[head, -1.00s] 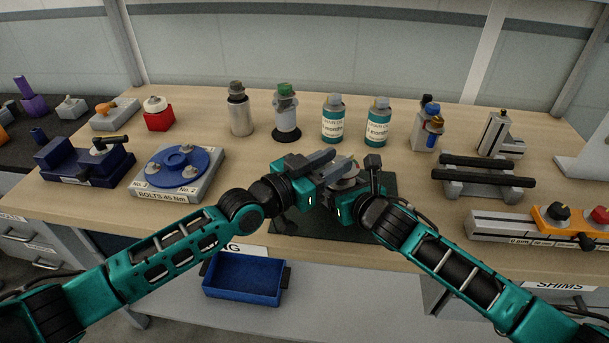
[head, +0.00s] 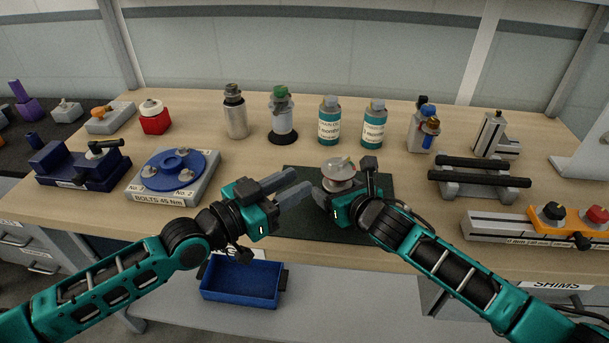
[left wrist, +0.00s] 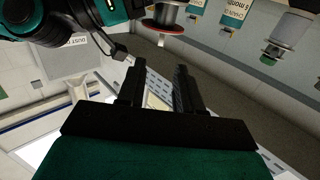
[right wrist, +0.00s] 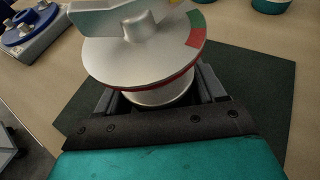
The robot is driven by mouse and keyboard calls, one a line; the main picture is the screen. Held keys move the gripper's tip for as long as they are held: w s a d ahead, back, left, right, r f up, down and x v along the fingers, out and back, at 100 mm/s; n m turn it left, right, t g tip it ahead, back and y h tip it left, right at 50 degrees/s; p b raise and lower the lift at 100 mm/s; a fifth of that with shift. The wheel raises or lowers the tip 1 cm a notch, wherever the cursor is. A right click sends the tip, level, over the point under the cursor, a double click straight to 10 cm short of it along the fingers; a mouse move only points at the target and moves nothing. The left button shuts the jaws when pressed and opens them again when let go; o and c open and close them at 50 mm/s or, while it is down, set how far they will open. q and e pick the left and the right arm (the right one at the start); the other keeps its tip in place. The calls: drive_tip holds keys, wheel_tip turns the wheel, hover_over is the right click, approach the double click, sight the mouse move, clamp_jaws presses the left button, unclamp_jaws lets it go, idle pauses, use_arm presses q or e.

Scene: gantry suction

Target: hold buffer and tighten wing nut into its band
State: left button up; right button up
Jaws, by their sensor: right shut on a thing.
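The buffer (head: 340,172) is a silver round body with a wide disc on top, above the dark mat. In the right wrist view the wing nut (right wrist: 138,27) sits on the disc (right wrist: 125,62), with a green and red band (right wrist: 196,30) marked at the disc's right edge. One wing points left; the other reaches toward the upper right, clear of the colours as far as the cropped view shows. My right gripper (head: 338,190) is shut on the buffer's body below the disc. My left gripper (head: 303,186) is open and empty, left of the buffer and apart from it.
The dark mat (head: 385,205) lies under the work. Two teal-labelled bottles (head: 330,122) and (head: 374,125) stand behind. A blue bolt plate (head: 172,172) is at left, a rack with black bars (head: 480,180) at right. A blue bin (head: 240,283) is below the table edge.

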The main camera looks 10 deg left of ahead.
sight(330, 164)
use_arm(q)
drive_tip(key=shift+d, duration=0.1)
drive_tip(key=x, duration=1.2)
drive_tip(key=shift+f, duration=0.1)
clamp_jaws()
